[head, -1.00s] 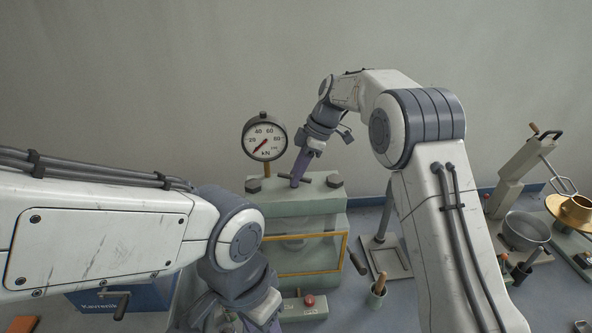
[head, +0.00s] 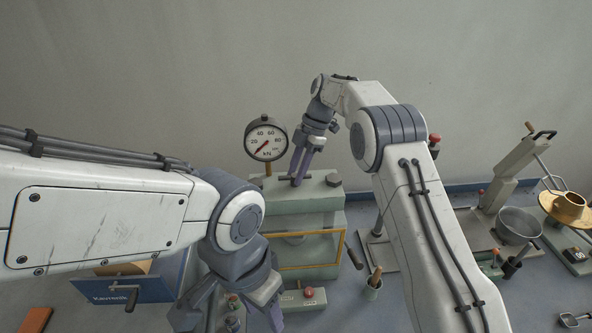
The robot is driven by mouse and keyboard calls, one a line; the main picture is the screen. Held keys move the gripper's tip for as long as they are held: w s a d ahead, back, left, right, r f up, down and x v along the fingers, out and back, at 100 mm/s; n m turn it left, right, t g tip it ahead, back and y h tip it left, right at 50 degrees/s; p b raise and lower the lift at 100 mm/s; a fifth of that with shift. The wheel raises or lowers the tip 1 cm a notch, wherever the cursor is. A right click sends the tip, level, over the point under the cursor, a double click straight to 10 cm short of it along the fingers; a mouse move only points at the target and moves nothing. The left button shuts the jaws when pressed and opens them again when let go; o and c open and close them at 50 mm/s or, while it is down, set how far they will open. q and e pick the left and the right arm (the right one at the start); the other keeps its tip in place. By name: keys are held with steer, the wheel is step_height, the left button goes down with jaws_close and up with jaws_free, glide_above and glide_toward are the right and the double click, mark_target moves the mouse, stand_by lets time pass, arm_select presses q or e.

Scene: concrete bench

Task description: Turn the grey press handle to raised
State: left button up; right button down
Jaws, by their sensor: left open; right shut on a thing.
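The pale green press (head: 305,201) stands in the middle with a round gauge (head: 265,139) at its upper left. A small grey bar handle (head: 283,178) lies across its top, partly hidden by my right gripper (head: 297,181). That gripper points down from above and is shut on this handle, both fingers showing side by side. My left gripper (head: 228,316) is open at the bottom, left of the press front, with its fingers spread and cut by the frame edge. A dark lever (head: 354,258) sticks out at the press's right side.
A blue box with a crank (head: 125,291) stands at lower left. A small panel with a red button (head: 308,293) is before the press.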

mark_target(295, 174)
steer(key=shift+r, duration=0.1)
steer(key=c, duration=0.6)
jaws_free()
steer(key=shift+c, duration=0.2)
steer(key=shift+w+d+r, duration=0.1)
steer(key=shift+r, duration=0.15)
steer(key=v, duration=0.4)
steer(key=shift+b, duration=0.3)
steer(key=p+v, duration=0.4)
steer(key=v, duration=0.1)
steer(key=shift+d+r, duration=0.15)
steer(key=shift+r, duration=0.25)
